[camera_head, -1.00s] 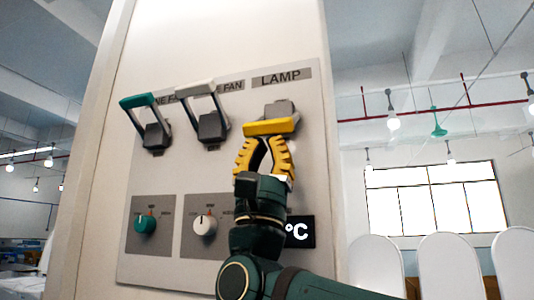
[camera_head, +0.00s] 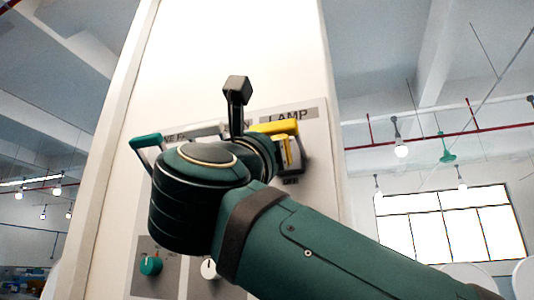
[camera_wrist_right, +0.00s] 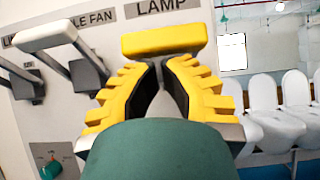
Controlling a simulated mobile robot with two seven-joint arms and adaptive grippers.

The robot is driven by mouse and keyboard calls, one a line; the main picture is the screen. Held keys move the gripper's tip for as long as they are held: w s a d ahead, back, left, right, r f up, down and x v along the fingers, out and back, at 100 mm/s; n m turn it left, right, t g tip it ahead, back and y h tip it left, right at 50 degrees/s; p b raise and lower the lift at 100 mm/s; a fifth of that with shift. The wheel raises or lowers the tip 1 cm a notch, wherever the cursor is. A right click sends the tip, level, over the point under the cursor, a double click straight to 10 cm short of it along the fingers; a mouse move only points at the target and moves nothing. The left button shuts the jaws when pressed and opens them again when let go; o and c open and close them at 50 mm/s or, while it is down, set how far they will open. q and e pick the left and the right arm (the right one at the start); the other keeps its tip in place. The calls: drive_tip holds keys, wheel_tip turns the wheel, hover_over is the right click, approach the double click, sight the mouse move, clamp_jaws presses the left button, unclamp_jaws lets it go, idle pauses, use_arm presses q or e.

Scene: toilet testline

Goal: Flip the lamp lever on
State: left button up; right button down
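The lamp lever's yellow handle (camera_head: 275,127) is raised, just below the LAMP label (camera_head: 288,115). In the right wrist view the handle (camera_wrist_right: 164,39) lies crosswise just past my right fingertips. My right gripper (camera_wrist_right: 163,63) has yellow ribbed fingers with their tips drawn together. The handle is not between them; I cannot tell whether they touch it. My left gripper is not in view.
A teal-handled lever (camera_head: 147,141) and a white-handled lever (camera_wrist_right: 45,35) are on the panel left of the lamp lever. A teal knob (camera_head: 151,266) and a white knob (camera_head: 209,269) sit below. White seats (camera_wrist_right: 265,95) stand to the right.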

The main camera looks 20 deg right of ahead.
sight(267, 124)
wheel_tip(267, 124, up, 4)
drive_tip(key=g+y+p, duration=0.2)
drive_tip(key=g+p, duration=0.1)
drive_tip(key=p, duration=0.1)
drive_tip(key=shift+f, duration=0.2)
use_arm(q)
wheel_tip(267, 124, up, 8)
drive_tip(key=p, duration=0.1)
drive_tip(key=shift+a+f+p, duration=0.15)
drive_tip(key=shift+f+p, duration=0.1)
drive_tip(key=shift+p, duration=0.15)
use_arm(e)
drive_tip(key=shift+d+r, duration=0.1)
drive_tip(key=shift+r, duration=0.35)
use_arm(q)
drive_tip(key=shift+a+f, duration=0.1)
use_arm(e)
drive_tip(key=shift+f, duration=0.1)
